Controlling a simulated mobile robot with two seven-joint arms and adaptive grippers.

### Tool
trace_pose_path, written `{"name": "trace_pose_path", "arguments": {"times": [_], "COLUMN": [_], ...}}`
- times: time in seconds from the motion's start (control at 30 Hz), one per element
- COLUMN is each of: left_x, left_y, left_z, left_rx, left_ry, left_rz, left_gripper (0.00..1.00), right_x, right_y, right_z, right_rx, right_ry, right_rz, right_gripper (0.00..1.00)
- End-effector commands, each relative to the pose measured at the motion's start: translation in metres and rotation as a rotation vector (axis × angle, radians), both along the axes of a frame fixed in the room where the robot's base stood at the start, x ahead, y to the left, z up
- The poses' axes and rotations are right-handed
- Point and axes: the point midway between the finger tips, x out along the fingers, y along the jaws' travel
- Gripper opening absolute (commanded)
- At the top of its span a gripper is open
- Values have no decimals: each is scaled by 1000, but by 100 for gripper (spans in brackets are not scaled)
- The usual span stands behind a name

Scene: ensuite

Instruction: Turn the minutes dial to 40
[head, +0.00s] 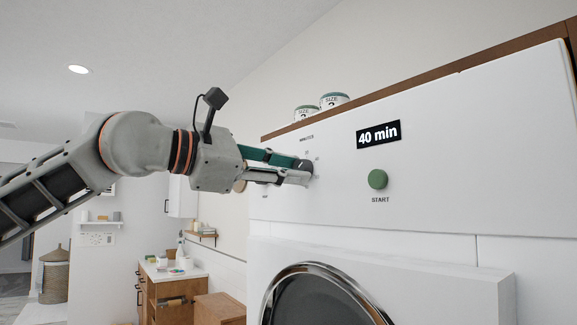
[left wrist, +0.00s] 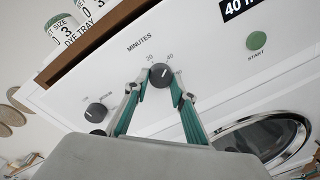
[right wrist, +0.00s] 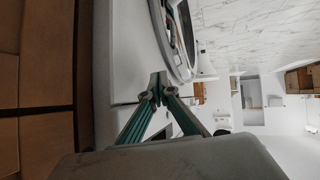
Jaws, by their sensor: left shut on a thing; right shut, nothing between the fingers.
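The minutes dial (left wrist: 161,76) is a dark round knob on the white machine's front panel. It sits below the MINUTES label, with 20 and 40 printed near it and a short pale mark on its face. My left gripper (head: 306,172) is shut on the dial, with one fingertip on each side in the left wrist view; the fingers partly hide it in the head view. The display (head: 378,134) reads "40 min". My right gripper (right wrist: 159,91) is shut and empty near a white surface; it does not show in the head view.
A green START button (head: 377,179) is on the panel right of the dial. Another dark knob (left wrist: 96,112) lies to its left in the left wrist view. Labelled tins (head: 334,100) stand on top. The round door (head: 325,295) is below.

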Motion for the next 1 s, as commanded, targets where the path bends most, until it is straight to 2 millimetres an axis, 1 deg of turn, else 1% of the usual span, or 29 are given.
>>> {"name": "trace_pose_path", "arguments": {"times": [0.23, 0.7, 0.73, 0.77, 0.8, 1.0], "left_x": [0, 0, 0, 0, 0, 0], "left_y": [0, 0, 0, 0, 0, 0], "left_z": [1, 0, 0, 0, 0, 0], "left_rx": [35, 41, 40, 40, 40, 41], "left_ry": [-49, -58, -57, -57, -57, -57], "left_rz": [0, 0, 0, 0, 0, 0], "left_gripper": [3, 3, 32, 40, 42, 42], "right_x": [-1, -2, -2, -2, -2, -1], "right_y": [0, -1, -1, -1, -1, 0], "right_z": [0, -2, -2, -2, -2, 0], "right_rx": [-2, -3, -3, -2, -2, -1], "right_ry": [4, 8, 8, 7, 7, 3], "right_rz": [0, 0, 0, 1, 1, 0], "right_gripper": [0, 0, 0, 0, 0, 0]}}
